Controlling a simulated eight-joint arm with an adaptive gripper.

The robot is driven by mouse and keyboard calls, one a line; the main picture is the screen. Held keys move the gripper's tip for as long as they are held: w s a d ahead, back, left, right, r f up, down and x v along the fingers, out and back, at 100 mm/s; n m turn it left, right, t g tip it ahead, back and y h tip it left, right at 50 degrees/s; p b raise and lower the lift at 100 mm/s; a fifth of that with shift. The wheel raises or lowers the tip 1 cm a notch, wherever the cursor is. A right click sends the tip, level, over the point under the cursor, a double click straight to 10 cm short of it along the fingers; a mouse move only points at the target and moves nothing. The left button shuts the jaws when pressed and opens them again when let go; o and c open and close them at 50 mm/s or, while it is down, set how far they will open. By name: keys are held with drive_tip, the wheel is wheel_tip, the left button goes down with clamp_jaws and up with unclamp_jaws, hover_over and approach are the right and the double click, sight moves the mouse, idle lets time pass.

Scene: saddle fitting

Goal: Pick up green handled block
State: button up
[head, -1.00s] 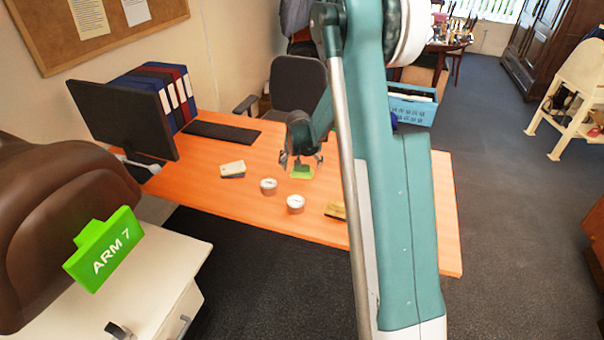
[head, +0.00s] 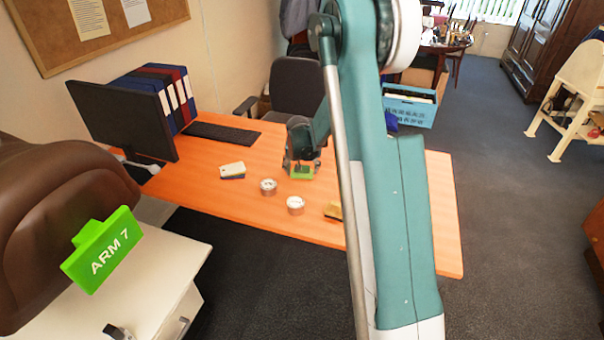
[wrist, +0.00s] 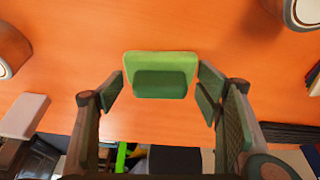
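The green handled block (head: 301,174) lies on the orange desk, partly hidden by my gripper in the head view. In the wrist view its light green base shows with a darker green handle (wrist: 160,85) on top. My gripper (head: 301,166) is low over the block. In the wrist view the two fingers of my gripper (wrist: 160,83) stand on the left and right of the block. They are apart, with a visible gap on each side of the handle, and nothing is held.
Two round tins (head: 268,186) (head: 295,204) stand in front of the block. A pale-topped block (head: 232,169) lies to the left and a yellow-brown one (head: 334,210) to the right front. A keyboard (head: 222,133) and monitor (head: 125,118) are further left. Bare desk (head: 210,200) lies in front.

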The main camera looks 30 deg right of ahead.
drive_tip(key=c, duration=0.4)
drive_tip(key=shift+r+p, duration=1.1)
drive_tip(key=shift+r, duration=3.95)
